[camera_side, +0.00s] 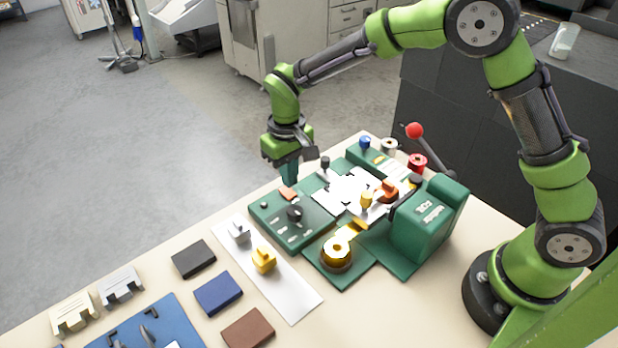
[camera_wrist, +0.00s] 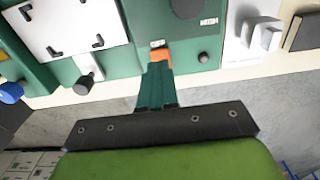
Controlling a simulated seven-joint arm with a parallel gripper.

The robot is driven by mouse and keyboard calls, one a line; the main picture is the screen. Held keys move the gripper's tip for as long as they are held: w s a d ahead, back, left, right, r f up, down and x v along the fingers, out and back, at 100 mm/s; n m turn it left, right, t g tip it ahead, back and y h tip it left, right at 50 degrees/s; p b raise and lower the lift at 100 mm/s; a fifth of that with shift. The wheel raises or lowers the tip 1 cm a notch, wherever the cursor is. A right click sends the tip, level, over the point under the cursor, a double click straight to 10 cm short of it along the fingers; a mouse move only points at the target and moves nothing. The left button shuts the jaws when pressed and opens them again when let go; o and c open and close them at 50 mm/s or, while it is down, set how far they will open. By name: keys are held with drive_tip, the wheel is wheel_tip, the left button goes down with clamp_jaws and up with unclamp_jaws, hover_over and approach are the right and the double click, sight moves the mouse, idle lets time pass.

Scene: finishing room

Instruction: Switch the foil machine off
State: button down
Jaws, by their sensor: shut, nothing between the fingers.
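The green foil machine (camera_side: 428,222) stands on the table, with its control panel (camera_side: 316,230) at its left. An orange switch (camera_side: 288,193) sits at the panel's far edge and also shows in the wrist view (camera_wrist: 161,54), below a small label. Which way it is tipped cannot be told. My gripper (camera_side: 290,180) is shut and empty, pointing down just behind the switch in the side view. In the wrist view the shut fingertips (camera_wrist: 158,68) cover the switch's near part. Whether they touch it cannot be told.
A black dial (camera_side: 295,213) and a small dark knob (camera_side: 264,205) share the panel. A black-topped post (camera_side: 325,162) stands close right of my gripper. A red-ball lever (camera_side: 414,130) rises at the back. Foil blocks lie at the front left.

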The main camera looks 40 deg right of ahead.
sight(291, 195)
drive_tip(key=shift+r, duration=1.95)
drive_tip(key=shift+s+f, duration=0.1)
drive_tip(key=shift+f, duration=0.1)
drive_tip(key=shift+s+d+f, duration=0.1)
drive_tip(key=shift+s+f, duration=0.1)
drive_tip(key=shift+s, duration=0.45)
drive_tip(key=s+d+r+m+t+y, duration=0.1)
drive_tip(key=s+d+r+m+t, duration=0.1)
drive_tip(key=s+d+r, duration=0.3)
drive_tip(key=s+d+r+m+t+y, duration=0.1)
drive_tip(key=s+d+r+m+t, duration=0.1)
drive_tip(key=s+d+r+t, duration=0.3)
drive_tip(key=s+d+r, duration=0.1)
drive_tip(key=s+r, duration=0.3)
drive_tip(key=s, duration=0.5)
drive_tip(key=shift+s+d+r, duration=0.15)
drive_tip(key=shift+s+r, duration=0.1)
drive_tip(key=shift+r, duration=0.1)
